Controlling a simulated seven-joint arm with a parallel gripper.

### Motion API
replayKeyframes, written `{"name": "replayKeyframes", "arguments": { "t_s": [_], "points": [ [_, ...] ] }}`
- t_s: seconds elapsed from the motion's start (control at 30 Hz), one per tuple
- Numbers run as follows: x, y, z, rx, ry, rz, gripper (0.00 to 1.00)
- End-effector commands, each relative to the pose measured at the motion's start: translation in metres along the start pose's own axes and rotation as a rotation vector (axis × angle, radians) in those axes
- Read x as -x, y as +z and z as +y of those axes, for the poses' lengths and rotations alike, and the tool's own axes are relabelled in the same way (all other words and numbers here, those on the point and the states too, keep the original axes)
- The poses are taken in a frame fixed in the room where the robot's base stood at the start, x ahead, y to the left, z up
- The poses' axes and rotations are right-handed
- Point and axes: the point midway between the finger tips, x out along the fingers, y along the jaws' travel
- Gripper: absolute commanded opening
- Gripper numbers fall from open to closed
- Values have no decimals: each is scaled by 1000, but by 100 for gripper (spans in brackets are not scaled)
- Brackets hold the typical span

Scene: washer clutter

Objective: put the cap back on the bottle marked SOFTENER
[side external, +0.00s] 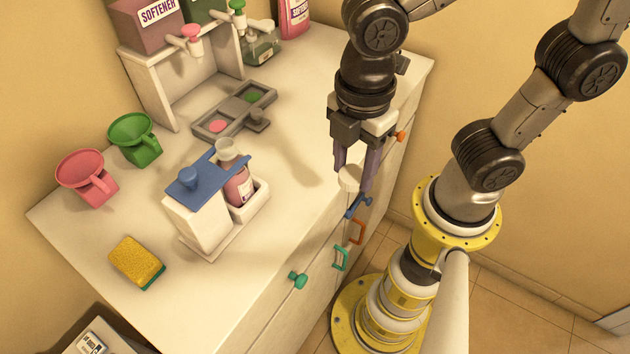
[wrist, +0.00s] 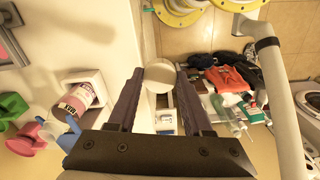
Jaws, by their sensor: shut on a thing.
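My gripper (side external: 355,168) is shut on a round white cap (side external: 349,180), held over the front edge of the counter. The cap also shows between the fingertips in the wrist view (wrist: 158,76). A pink bottle (side external: 239,188) with a pale neck stands in a white holder, left of my gripper and apart from it. In the wrist view this bottle (wrist: 76,97) has a label that seems to begin with MAX. Another pink bottle (side external: 294,16) stands at the back wall; its label is partly cut off. A dark red box (side external: 153,24) on the rack reads SOFTENER.
Pink (side external: 82,168) and green (side external: 131,128) funnel cups, a yellow sponge (side external: 137,262) and a grey tray (side external: 237,108) stand around. Drawer handles (side external: 357,232) jut out below the cap.

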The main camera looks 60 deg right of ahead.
Motion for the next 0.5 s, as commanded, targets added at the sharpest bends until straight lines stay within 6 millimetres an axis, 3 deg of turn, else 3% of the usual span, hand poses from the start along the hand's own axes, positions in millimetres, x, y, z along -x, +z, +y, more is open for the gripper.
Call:
{"name": "replayKeyframes", "arguments": {
  "t_s": [0.3,0.5],
  "points": [
    [15,26,-20,18,-8,-11,0],
    [52,3,0,57,9,11,0]
  ]
}}
